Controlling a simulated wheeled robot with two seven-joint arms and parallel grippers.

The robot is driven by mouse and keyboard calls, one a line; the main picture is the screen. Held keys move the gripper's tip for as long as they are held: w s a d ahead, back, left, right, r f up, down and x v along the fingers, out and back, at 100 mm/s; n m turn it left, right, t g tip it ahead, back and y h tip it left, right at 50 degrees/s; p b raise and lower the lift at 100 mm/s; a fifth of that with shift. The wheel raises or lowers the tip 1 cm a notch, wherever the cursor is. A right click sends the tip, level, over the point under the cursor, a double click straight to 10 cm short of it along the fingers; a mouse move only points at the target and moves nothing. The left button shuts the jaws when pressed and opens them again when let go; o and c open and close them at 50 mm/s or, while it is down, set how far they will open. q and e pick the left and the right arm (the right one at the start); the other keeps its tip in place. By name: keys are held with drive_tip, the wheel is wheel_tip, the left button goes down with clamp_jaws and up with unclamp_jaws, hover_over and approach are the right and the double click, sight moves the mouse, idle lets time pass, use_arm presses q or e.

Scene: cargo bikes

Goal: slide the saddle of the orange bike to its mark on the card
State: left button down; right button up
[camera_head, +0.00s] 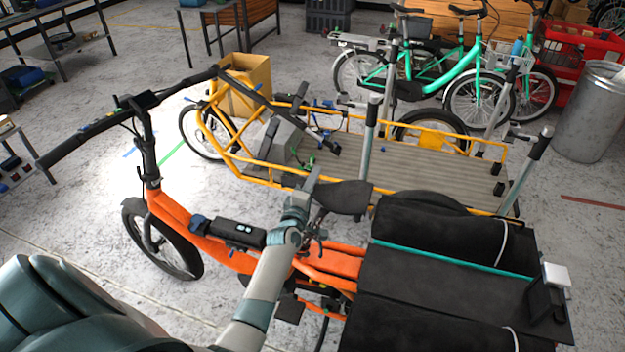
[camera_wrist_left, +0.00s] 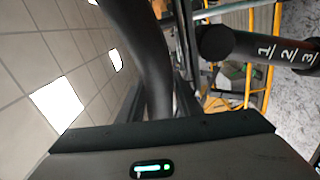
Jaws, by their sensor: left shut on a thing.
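The orange bike (camera_head: 180,212) stands in the middle of the head view, handlebar to the left. Its black saddle (camera_head: 345,197) sits above the orange frame, in front of the black rear bags. My left gripper (camera_head: 312,186) is at the saddle's nose, shut on it. In the left wrist view the dark curved saddle (camera_wrist_left: 148,55) runs up between the fingers. A black tube (camera_wrist_left: 262,48) with white marks 1, 2, 3 shows at the right there. I cannot make out the card for certain. My right gripper is not in view.
A yellow cargo bike (camera_head: 400,158) with a slatted bed stands close behind. Black bags (camera_head: 430,285) and a small white panel on a black stand (camera_head: 556,275) are at the right. A teal bike (camera_head: 455,68) and a grey bin (camera_head: 592,112) stand farther back.

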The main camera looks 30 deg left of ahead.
use_arm(q)
drive_tip(key=shift+w+d+r, duration=0.15)
drive_tip(key=shift+d+r, duration=0.05)
drive_tip(key=shift+r, duration=0.75)
drive_tip(key=c, duration=1.3)
unclamp_jaws()
drive_tip(key=shift+d+f, duration=0.1)
drive_tip(key=shift+f, duration=0.1)
drive_tip(key=shift+s, duration=0.25)
drive_tip(key=shift+s+d+f, duration=0.1)
drive_tip(key=shift+s+d, duration=0.05)
drive_tip(key=shift+s, duration=0.45)
drive_tip(key=b+v, duration=0.3)
drive_tip(key=v, duration=1.3)
